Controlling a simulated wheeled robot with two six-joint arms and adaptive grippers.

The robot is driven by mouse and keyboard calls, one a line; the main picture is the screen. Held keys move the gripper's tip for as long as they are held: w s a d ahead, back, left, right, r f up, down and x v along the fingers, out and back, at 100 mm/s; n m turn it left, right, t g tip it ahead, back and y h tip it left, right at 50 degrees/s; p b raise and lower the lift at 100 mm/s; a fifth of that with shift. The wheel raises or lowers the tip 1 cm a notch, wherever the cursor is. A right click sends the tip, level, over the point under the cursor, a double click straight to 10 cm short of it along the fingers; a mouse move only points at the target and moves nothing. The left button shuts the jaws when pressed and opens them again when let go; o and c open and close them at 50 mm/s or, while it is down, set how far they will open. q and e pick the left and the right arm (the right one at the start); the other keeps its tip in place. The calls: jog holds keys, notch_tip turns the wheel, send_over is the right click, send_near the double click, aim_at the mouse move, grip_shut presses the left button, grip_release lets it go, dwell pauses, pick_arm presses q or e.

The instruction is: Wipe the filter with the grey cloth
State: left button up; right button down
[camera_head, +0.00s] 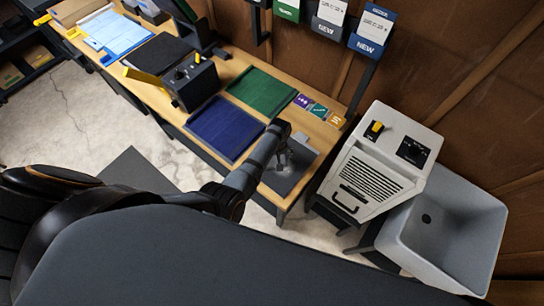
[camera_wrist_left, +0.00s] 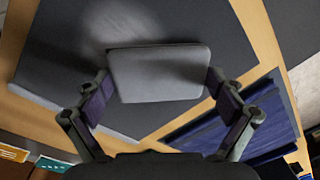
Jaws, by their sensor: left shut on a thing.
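My left gripper (camera_head: 286,156) is over a dark grey flat panel (camera_head: 290,178) at the near right end of the bench. In the left wrist view, the gripper (camera_wrist_left: 157,88) is shut on the grey cloth (camera_wrist_left: 158,75), a flat pad between its two fingertips. The cloth lies over the dark panel (camera_wrist_left: 75,70); I cannot tell whether it touches. The panel has a paler grey area. No part is plainly labelled as the filter, so I cannot tell for sure that it is this panel. In the head view the gripper mostly hides the cloth. My right gripper is not in view.
A blue tray (camera_head: 222,128) and a green tray (camera_head: 262,92) lie left of the gripper. A black control box (camera_head: 192,84) stands beyond them. Coloured cards (camera_head: 320,111) line the back edge. A white vented machine (camera_head: 372,165) and a grey sink (camera_head: 450,225) stand to the right.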

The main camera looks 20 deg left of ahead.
aim_at(282, 157)
pick_arm(q)
jog(key=shift+h, duration=0.5)
jog(key=d, duration=0.1)
jog(key=d+r, duration=0.1)
jog(key=d, duration=0.1)
jog(key=w+d, duration=0.1)
jog(key=d, duration=0.1)
jog(key=shift+r, duration=0.25)
jog(key=shift+w+a, duration=0.3)
jog(key=shift+a, duration=0.25)
jog(key=shift+w+a, duration=0.25)
jog(key=shift+a, duration=0.3)
jog(key=shift+w+a+f, duration=0.1)
jog(key=shift+w+a, duration=0.05)
jog(key=shift+a, duration=0.95)
jog(key=shift+w+a+f, duration=0.1)
jog(key=shift+w+a, duration=0.1)
jog(key=shift+a, duration=0.35)
jog(key=shift+w+a, duration=0.2)
jog(key=shift+a, duration=0.35)
notch_tip(282, 157, up, 3)
jog(key=shift+p, duration=1.15)
jog(key=shift+s+r, duration=0.1)
jog(key=shift+r, duration=1.4)
jog(key=shift+r, duration=0.1)
